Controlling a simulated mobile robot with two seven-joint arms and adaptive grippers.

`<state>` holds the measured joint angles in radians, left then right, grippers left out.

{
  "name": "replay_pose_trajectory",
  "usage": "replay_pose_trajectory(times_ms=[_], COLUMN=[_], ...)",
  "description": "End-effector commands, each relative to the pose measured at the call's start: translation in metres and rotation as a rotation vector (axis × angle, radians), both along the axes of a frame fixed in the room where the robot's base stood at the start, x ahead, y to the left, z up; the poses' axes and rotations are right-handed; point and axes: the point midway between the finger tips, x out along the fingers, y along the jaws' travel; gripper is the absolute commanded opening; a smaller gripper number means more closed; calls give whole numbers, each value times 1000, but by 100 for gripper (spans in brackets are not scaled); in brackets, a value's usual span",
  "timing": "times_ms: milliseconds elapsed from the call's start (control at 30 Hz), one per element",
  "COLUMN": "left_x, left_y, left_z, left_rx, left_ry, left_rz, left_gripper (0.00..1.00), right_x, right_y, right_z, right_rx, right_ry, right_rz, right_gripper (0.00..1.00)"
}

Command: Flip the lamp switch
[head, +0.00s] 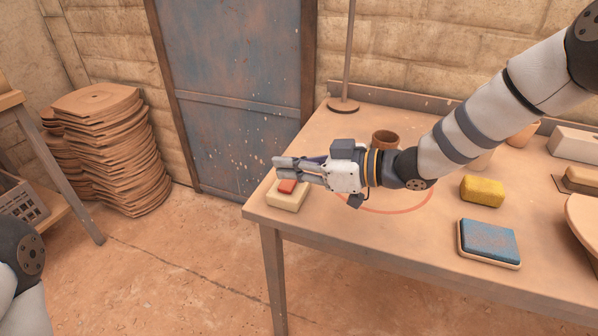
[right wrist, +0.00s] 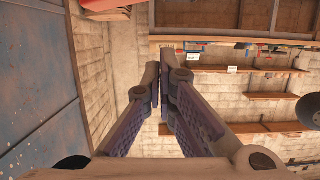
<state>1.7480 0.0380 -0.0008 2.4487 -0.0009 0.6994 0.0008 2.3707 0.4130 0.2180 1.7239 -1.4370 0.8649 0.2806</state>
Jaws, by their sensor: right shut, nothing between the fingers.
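The lamp switch is a cream block (head: 287,201) with a red rocker (head: 287,186), near the left corner of the table. A thin lamp pole on a round base (head: 343,105) stands at the table's back edge; its top is out of view. My right gripper (head: 278,166) is shut and empty, its fingers pointing left just above and behind the red rocker in the picture. Whether it touches the rocker I cannot tell. The right wrist view shows its fingertips (right wrist: 164,78) together, and no switch there. My left gripper is not in view.
The table (head: 340,235) also holds a brown cup (head: 384,139), a yellow sponge (head: 482,191) and a blue-topped block (head: 489,242). A red ring is marked on the tabletop under my right forearm. Stacked brown sheets (head: 110,150) stand at left, beside a blue door (head: 235,80).

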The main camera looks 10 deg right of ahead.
Motion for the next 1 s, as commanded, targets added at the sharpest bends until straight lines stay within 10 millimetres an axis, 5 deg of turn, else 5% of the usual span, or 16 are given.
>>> replay_pose_trajectory(times_ms=[33, 400, 1000], left_x=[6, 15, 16], left_y=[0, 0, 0], left_z=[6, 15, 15], left_rx=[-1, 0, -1], left_ry=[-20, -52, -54], left_rz=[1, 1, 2], left_gripper=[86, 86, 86], right_x=[-6, -50, -56], right_y=[-14, -72, -79], right_z=[14, 25, 24], right_rx=[-1, 0, 0], right_ry=[-15, -7, -2], right_rz=[-6, -5, -4], right_gripper=[0, 0, 0])
